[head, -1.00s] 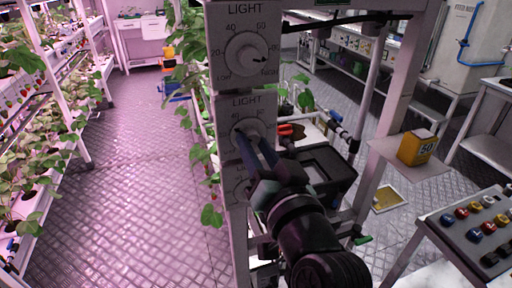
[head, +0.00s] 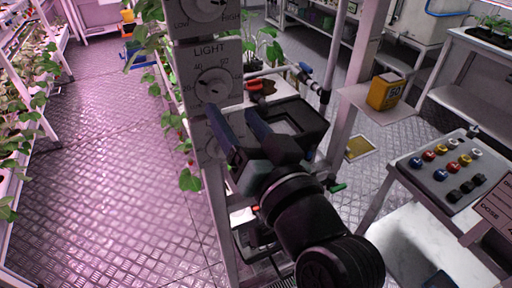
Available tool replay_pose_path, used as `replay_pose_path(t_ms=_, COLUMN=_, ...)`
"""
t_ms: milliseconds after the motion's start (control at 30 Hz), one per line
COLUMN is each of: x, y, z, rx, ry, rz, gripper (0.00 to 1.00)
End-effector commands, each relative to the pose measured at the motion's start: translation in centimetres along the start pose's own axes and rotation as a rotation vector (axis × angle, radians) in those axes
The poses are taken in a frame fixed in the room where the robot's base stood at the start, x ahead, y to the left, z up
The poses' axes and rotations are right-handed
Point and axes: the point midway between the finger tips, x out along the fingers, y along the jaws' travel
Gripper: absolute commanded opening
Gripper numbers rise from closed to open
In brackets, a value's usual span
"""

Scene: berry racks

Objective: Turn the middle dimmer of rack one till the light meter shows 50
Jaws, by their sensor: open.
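The upper dimmer (head: 207,8) is cut by the top edge. A lower dimmer is mostly hidden behind my gripper.
A black tray (head: 291,128) sits behind my gripper on the rack. A button panel (head: 448,167) with coloured knobs is at the right. Plants hang beside the post at left. The metal floor (head: 110,170) at left is clear.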

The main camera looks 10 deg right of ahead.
Motion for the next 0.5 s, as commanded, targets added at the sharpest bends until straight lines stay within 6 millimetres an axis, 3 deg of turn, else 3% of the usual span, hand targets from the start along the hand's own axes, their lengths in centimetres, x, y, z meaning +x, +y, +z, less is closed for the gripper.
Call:
replay_pose_path(t_ms=200, x=-4.7, y=0.2, z=0.2, rx=0.000, ry=0.001, rz=0.004, gripper=0.67)
replay_pose_path(t_ms=500, x=-7.3, y=0.0, z=0.0, rx=0.000, ry=0.000, rz=0.001, gripper=0.67)
